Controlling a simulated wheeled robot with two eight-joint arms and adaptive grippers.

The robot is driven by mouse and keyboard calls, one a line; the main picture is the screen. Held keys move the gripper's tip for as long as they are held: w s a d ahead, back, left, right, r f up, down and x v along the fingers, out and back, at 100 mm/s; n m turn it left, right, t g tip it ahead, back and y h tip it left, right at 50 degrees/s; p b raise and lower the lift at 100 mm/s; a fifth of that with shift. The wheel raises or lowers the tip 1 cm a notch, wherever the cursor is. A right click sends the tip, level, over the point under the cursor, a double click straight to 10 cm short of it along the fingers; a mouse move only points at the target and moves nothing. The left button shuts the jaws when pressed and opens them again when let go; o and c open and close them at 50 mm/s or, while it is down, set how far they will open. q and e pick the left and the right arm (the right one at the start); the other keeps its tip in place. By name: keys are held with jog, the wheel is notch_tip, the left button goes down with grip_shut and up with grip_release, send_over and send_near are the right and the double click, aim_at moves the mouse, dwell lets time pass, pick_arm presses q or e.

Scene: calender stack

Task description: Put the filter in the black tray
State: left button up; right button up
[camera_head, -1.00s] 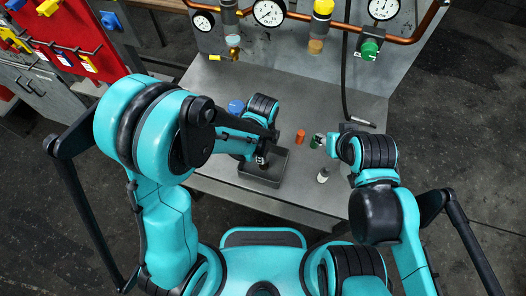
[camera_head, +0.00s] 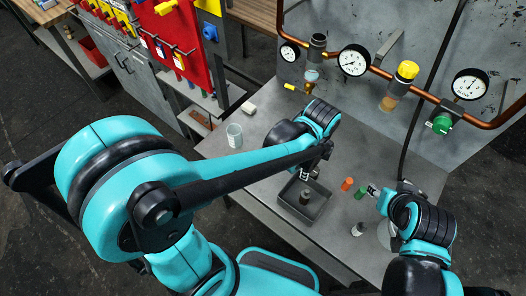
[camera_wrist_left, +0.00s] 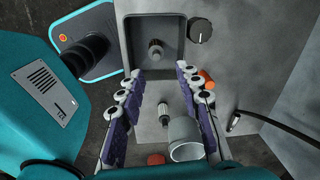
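The black tray (camera_head: 326,207) stands on the grey table, and it also shows at the top of the left wrist view (camera_wrist_left: 127,45). A small dark stepped cylinder, likely the filter (camera_head: 306,197), stands upright inside it; it also shows in the left wrist view (camera_wrist_left: 156,50). My left gripper (camera_head: 311,173) is over the tray's far side. In the left wrist view its purple-padded fingers (camera_wrist_left: 158,108) are wide apart and grip nothing. My right gripper (camera_head: 372,190) is beside the green cylinder; its finger opening is too small to tell.
A pale cup (camera_head: 234,135) stands at the left. Copper pipe with gauges (camera_head: 354,61) runs along the back panel.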

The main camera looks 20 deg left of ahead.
pick_arm(q)
jog(key=s+a+r+n+t, duration=0.2)
jog(key=a+r+n+t, duration=0.1)
jog(key=a+n, duration=0.5)
jog(key=s+a+r+n+t, duration=0.3)
jog(key=a+r+n, duration=0.2)
jog(key=n, duration=0.6)
jog(key=a, duration=0.2)
jog(key=shift+s+a+r, duration=0.3)
jog(key=shift+a+r, duration=0.05)
notch_tip(320, 180, down, 8)
jog(key=b, duration=0.8)
jog(key=shift+f, duration=0.2)
